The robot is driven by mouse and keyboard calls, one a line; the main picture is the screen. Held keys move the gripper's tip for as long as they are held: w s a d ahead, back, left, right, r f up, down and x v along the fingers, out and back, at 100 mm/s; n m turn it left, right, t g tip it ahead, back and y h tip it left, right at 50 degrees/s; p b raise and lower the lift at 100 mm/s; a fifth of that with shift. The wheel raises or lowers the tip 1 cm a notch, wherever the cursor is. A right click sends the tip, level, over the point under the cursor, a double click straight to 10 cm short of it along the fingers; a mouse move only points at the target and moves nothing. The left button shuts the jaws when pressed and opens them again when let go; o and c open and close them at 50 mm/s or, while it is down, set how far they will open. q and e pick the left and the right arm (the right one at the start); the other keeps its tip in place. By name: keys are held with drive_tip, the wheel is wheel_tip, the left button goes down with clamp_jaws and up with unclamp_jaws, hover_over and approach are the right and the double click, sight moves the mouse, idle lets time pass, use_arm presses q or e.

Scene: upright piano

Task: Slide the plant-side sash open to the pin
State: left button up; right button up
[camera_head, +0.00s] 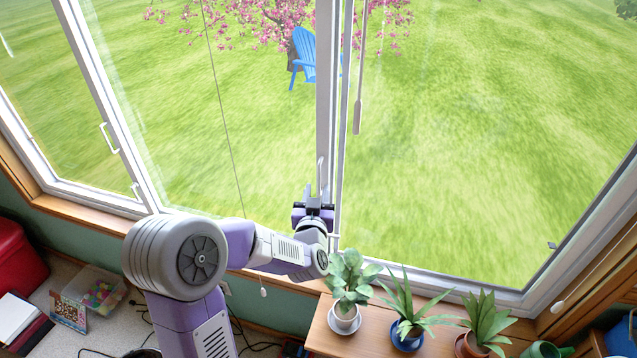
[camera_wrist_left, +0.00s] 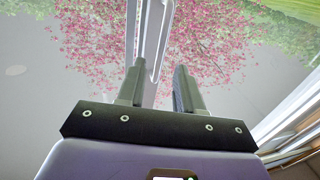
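The plant-side sash is a large glass pane with a white upright edge frame (camera_head: 327,90) at the middle of the window. A slim white handle (camera_head: 320,172) stands on this upright; it also shows in the left wrist view (camera_wrist_left: 140,50). My left gripper (camera_head: 315,195) is at the lower part of the upright, at the handle's bottom end. In the left wrist view its two fingers (camera_wrist_left: 158,82) are apart, with the white upright and handle seen in the gap. I cannot tell whether a finger touches the handle. I cannot identify the pin for certain. My right gripper is not in view.
Potted plants (camera_head: 347,290) stand on a wooden table (camera_head: 340,345) below the sash, close right of my left wrist. A small dark piece (camera_head: 551,245) is near the right window frame. A blind wand (camera_head: 357,115) hangs right of the upright. A cord (camera_head: 222,100) hangs left of it.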

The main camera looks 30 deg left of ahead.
sight(319, 180)
use_arm(q)
drive_tip(key=shift+x, duration=2.3)
clamp_jaws()
drive_tip(key=shift+f, duration=0.1)
